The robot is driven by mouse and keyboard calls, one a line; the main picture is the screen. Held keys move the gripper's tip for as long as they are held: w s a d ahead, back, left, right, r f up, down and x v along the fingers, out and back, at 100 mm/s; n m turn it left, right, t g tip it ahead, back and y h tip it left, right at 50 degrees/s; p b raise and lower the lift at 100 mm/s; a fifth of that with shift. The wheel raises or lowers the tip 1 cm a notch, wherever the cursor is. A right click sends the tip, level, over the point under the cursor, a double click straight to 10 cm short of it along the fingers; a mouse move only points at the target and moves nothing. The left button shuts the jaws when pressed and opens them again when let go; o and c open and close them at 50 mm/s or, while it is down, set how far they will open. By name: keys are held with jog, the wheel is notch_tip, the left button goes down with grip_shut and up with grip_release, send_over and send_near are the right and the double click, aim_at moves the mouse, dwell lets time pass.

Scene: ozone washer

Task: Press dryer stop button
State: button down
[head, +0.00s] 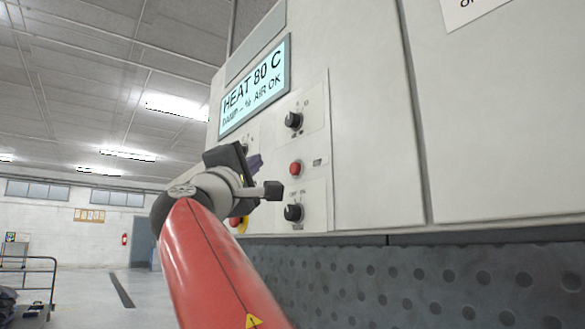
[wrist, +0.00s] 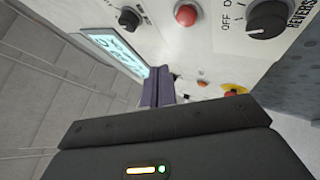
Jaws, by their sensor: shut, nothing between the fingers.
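The dryer's control panel (head: 318,150) is ahead of me. A red round button (head: 295,168) sits between two black knobs; it also shows at the top of the wrist view (wrist: 186,14). A red mushroom button on a yellow surround (head: 238,225) is partly hidden behind my arm and shows in the wrist view (wrist: 235,90). A small orange-red button (wrist: 202,83) is near it. Labels are too small to tell which is the stop. My gripper (head: 255,162), with purple fingers, is shut and empty, left of the first red button; it also shows in the wrist view (wrist: 160,75).
Black knobs sit above (head: 293,120) and below (head: 293,212) the red button. A perforated grey drum surface (head: 430,285) lies below the panel. Open floor (head: 105,290) is at left.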

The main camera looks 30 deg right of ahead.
jog(key=shift+w+d, duration=0.1)
jog(key=shift+d, duration=2.6)
jog(key=shift+d, duration=0.4)
jog(key=shift+d, duration=0.5)
dwell(0.5)
dwell(0.3)
jog(key=shift+a, duration=0.9)
jog(key=a+b, duration=0.1)
jog(key=a, duration=0.4)
